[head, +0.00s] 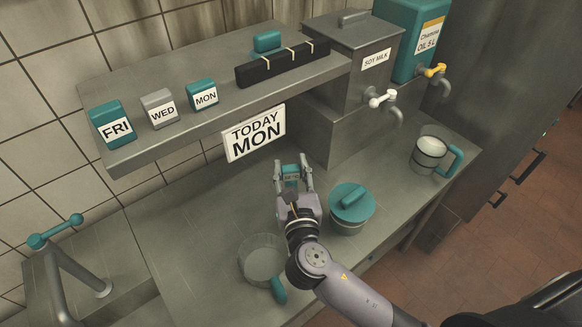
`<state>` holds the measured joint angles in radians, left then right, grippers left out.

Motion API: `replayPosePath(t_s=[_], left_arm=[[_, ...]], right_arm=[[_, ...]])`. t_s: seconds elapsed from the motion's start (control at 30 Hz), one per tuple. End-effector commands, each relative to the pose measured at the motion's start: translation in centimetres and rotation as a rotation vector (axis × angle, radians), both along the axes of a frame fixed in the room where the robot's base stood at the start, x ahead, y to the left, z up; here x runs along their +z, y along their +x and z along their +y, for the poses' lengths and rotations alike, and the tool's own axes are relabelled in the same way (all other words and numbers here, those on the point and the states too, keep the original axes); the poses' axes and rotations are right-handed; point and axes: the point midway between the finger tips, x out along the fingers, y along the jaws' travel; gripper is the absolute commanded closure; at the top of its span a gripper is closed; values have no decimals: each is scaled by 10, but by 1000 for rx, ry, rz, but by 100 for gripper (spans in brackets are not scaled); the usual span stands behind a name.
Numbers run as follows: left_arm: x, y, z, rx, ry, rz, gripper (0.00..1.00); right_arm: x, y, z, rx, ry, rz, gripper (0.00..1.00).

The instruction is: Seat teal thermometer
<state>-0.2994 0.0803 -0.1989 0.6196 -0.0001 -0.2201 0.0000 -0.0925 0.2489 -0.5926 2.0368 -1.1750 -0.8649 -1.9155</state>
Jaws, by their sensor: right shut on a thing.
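My right gripper (291,168) is over the steel counter, below the TODAY MON sign, with its fingers pointing toward the wall. It is shut on a small teal block with a darker front, which appears to be the teal thermometer (291,176). The fingers cover its sides, and its lower part is hard to make out. A black rack (283,65) with pale dividers lies on the shelf above. Another teal block (267,42) shows behind the rack's upper edge; its lower part is hidden. My left gripper is not in view.
The shelf (160,135) holds teal FRI (113,125), grey WED (160,109) and teal MON (203,96) blocks. The soy milk dispenser (350,65) is behind right.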

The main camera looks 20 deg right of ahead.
Motion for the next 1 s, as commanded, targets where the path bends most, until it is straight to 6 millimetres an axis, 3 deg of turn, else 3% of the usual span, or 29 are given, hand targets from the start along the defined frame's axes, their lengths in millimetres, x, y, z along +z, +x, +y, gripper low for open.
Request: replayPosePath(t_s=[0.43,1.0], left_arm=[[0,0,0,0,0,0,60],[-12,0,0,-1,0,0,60]], right_arm=[[-2,0,0,0,0,0,98],[-20,0,0,0,-1,0,98]])
